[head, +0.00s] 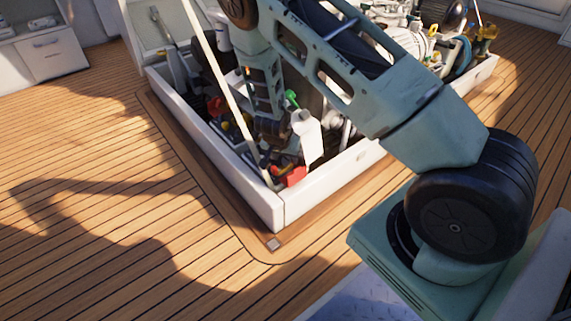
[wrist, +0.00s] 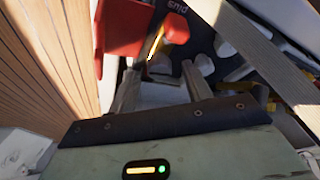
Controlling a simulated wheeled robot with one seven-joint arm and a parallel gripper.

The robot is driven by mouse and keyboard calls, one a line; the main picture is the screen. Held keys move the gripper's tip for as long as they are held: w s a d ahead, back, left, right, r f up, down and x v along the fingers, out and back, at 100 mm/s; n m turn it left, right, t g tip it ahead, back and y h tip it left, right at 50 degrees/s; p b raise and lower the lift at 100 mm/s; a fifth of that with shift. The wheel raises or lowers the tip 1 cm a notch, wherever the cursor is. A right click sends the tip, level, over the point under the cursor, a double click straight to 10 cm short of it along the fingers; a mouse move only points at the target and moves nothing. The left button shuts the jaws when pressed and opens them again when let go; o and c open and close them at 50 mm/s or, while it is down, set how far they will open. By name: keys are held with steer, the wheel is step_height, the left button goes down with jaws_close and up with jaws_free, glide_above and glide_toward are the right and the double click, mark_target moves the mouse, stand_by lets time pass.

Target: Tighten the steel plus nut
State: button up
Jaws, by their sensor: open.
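My gripper (wrist: 160,88) shows in the wrist view with its two grey fingers apart. A pale grey surface lies between and behind the fingers; I cannot tell whether they touch it. I cannot single out the steel plus nut in either view.
A red part (wrist: 122,28) is close to the left finger; a red block (head: 292,177) shows in the hatch's near corner. A white bottle-like part (head: 306,135) and a pale slanting bar (head: 222,85) stand near my arm. The wooden deck (head: 90,220) is clear.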

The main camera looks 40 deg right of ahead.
steer(key=shift+w+d+f, duration=0.1)
steer(key=shift+d+f, duration=0.1)
steer(key=shift+f, duration=0.25)
steer(key=c, duration=1)
steer(key=shift+o, duration=0.2)
steer(key=p, duration=0.3)
steer(key=shift+r+m, duration=0.3)
steer(key=shift+r, duration=0.05)
steer(key=shift+p, duration=0.8)
steer(key=shift+m+p, duration=0.3)
steer(key=shift+p, duration=0.15)
steer(key=shift+f+g+p, duration=0.3)
steer(key=shift+f+p, duration=0.05)
